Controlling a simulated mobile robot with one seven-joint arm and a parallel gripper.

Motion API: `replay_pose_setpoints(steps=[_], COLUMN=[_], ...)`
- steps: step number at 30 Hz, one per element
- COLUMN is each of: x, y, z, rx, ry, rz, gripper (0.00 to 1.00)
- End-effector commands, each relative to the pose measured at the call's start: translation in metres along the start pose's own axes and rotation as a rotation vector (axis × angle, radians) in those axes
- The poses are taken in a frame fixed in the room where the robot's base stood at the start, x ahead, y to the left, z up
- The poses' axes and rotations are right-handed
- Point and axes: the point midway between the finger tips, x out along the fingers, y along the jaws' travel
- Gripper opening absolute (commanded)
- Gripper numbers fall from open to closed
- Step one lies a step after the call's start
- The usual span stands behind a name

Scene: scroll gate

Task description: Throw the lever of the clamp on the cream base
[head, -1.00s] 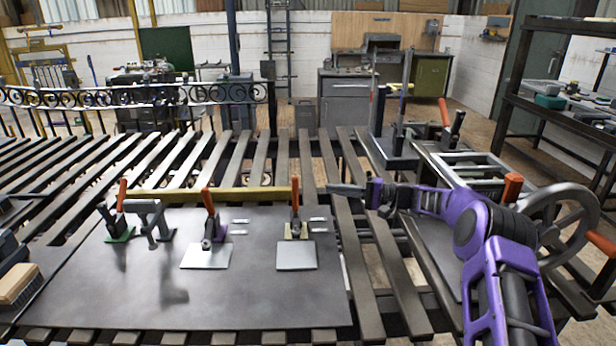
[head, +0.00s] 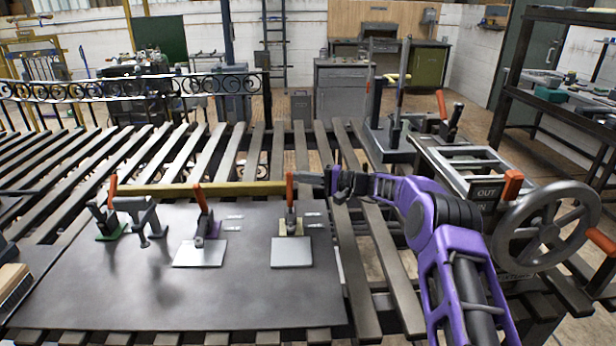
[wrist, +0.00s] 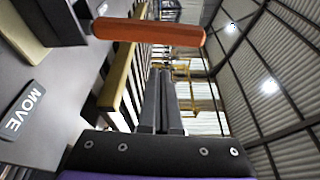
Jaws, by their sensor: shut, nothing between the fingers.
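The clamp on the cream base (head: 291,228) stands at the right end of the dark plate, behind a pale metal square. Its orange lever (head: 290,190) points upright. In the wrist view the orange lever (wrist: 150,32) crosses in front of the fingertips, with the cream base (wrist: 25,35) at upper left. My gripper (head: 302,177) is shut and empty, just right of the lever's upper end, seen in the wrist view (wrist: 162,75) as two fingers together. I cannot tell whether it touches the lever.
Clamps on a purple base (head: 207,228) and a green base (head: 112,230) stand to the left, orange levers up. A grey clamp-like fixture (head: 147,216) stands between them. A yellow bar (head: 200,189) runs behind. A handwheel (head: 547,225) is at right.

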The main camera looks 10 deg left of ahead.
Motion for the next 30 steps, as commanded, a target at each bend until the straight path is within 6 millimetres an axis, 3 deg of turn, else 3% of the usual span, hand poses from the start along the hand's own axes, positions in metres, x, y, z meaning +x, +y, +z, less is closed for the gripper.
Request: replay_pose_setpoints(steps=[13, 30], x=[-0.011, -0.012], y=[-0.001, 0.003], z=[0.028, 0.030], rx=[0.000, -0.017], ry=[0.000, 0.001], rz=[0.000, -0.007], gripper=[0.00, 0.00])
